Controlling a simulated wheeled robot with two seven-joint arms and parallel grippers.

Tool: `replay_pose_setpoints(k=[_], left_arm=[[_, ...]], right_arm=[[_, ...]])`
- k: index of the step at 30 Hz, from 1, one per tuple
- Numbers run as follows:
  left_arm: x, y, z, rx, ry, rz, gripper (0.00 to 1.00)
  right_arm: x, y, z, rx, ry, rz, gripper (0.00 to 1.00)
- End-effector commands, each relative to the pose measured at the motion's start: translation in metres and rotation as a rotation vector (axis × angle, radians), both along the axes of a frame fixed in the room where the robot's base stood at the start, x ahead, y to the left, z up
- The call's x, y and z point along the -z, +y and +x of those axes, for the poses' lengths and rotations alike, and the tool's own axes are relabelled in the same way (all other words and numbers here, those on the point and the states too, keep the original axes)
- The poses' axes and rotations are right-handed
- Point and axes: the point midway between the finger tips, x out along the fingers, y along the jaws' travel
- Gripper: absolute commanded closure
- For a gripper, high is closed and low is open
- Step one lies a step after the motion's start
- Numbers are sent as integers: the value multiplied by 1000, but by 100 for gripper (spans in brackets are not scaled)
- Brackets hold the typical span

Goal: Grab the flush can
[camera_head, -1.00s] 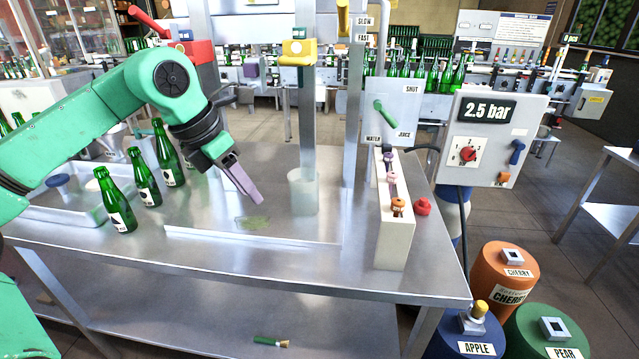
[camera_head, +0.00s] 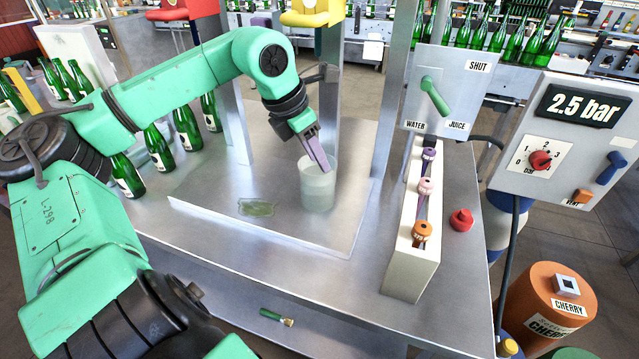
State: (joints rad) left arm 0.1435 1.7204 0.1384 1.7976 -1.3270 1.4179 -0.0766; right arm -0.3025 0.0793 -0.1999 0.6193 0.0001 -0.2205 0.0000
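The flush can, which I take to be the pale translucent cylinder (camera_head: 318,188), stands upright on the raised metal plate of the bench. My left gripper (camera_head: 323,160) reaches down from the upper left to the can's rim. Its purple-grey fingers overlap the top of the can in the picture. I cannot tell whether they are inside it, in front of it or touching it, nor how far apart they are. My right gripper is not in view.
Several green bottles (camera_head: 158,148) stand to the left. A green patch (camera_head: 257,208) lies on the plate (camera_head: 300,232). A pale rack (camera_head: 405,262) with coloured caps and a red knob (camera_head: 461,219) are to the right. A metal post (camera_head: 398,90) rises behind the can.

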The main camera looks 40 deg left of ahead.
Motion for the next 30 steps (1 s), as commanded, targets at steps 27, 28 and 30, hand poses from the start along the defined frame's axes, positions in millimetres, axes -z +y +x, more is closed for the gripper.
replay_pose_setpoints(k=[27,28,30], left_arm=[[85,-4,32,-1,-1,0,77],[85,-4,32,-1,-1,0,89],[85,-4,32,-2,-1,0,100]], right_arm=[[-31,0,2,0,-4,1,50],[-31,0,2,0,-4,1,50],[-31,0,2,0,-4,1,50]])
